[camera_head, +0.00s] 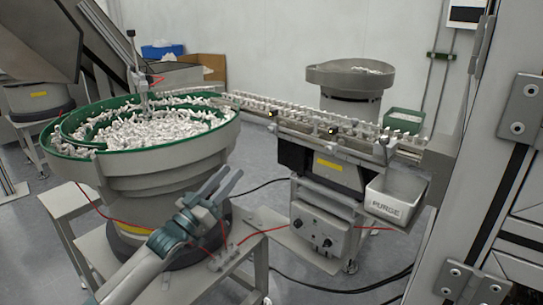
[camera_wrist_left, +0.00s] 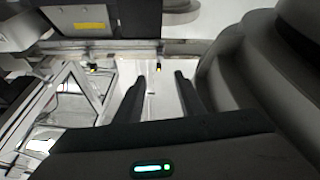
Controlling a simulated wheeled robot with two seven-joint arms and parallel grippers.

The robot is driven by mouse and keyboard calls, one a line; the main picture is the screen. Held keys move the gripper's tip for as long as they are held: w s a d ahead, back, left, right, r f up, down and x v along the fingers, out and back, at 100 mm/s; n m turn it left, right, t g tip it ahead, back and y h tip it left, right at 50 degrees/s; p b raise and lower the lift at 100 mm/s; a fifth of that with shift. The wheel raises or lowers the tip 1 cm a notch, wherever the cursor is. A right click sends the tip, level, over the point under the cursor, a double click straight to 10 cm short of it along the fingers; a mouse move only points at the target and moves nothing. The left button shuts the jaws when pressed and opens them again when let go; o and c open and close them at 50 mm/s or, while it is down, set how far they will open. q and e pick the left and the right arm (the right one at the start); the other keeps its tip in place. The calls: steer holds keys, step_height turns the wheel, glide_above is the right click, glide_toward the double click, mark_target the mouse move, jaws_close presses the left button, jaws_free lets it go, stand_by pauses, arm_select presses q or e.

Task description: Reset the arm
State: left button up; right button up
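My left arm comes in from the lower left of the head view. My left gripper (camera_head: 229,178) is in front of the big round feeder bowl (camera_head: 168,170), above its grey stand. In the left wrist view the two dark fingers of my left gripper (camera_wrist_left: 160,76) stand apart with nothing held between them. The bowl's curved side also shows at the right of that view (camera_wrist_left: 235,85). My right gripper is in neither view.
White parts (camera_head: 150,130) fill the green-lined bowl. A linear track (camera_head: 310,118) with a row of parts runs right to a PURGE bin (camera_head: 393,197). A control box (camera_head: 320,227) sits below the track. A metal frame (camera_head: 490,180) stands at right. Cables lie on the floor.

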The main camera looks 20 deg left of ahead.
arm_select(q)
steer(key=shift+f, duration=0.1)
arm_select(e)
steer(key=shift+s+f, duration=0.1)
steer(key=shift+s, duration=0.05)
